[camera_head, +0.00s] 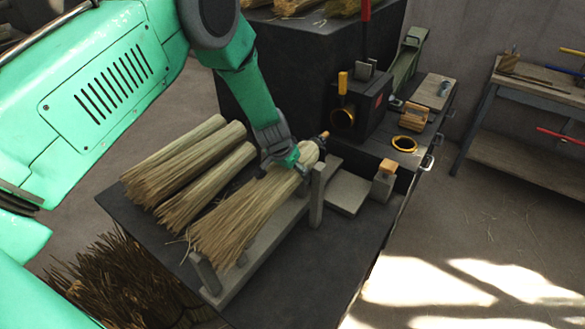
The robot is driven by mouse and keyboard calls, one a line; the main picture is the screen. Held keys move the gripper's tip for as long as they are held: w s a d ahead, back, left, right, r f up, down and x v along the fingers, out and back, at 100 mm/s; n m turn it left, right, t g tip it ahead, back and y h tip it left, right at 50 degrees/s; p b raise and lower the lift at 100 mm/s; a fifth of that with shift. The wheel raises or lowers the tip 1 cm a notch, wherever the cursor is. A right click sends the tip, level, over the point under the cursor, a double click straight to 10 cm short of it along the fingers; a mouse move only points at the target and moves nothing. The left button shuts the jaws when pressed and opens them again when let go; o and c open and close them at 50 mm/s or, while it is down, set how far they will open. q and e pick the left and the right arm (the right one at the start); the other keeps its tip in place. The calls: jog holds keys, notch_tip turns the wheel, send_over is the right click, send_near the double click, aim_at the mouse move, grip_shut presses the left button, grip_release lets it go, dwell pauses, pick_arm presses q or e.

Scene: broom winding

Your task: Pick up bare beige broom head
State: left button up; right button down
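Several bare beige broom heads (205,187) lie side by side on the left of the dark table. Another beige broom head (238,218) rests on a grey wooden cradle (317,199), with its bristles towards the lower left and its narrow neck at the upper right. My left gripper (284,160) reaches down from above and is at the neck end of the broom head on the cradle. It hides part of the neck. Its fingertips are too small and covered to show whether they are closed on it. My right gripper is not in view.
Dark bristles (125,280) are below the table at left. A workbench (530,85) stands at right.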

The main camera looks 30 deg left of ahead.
pick_arm(q)
jog(key=shift+a+f, duration=0.3)
jog(key=shift+a, duration=0.15)
jog(key=shift+c, duration=0.2)
jog(key=shift+d, duration=0.1)
jog(key=c, duration=1.1)
jog(key=shift+d+r, duration=0.15)
jog(key=shift+d, duration=0.1)
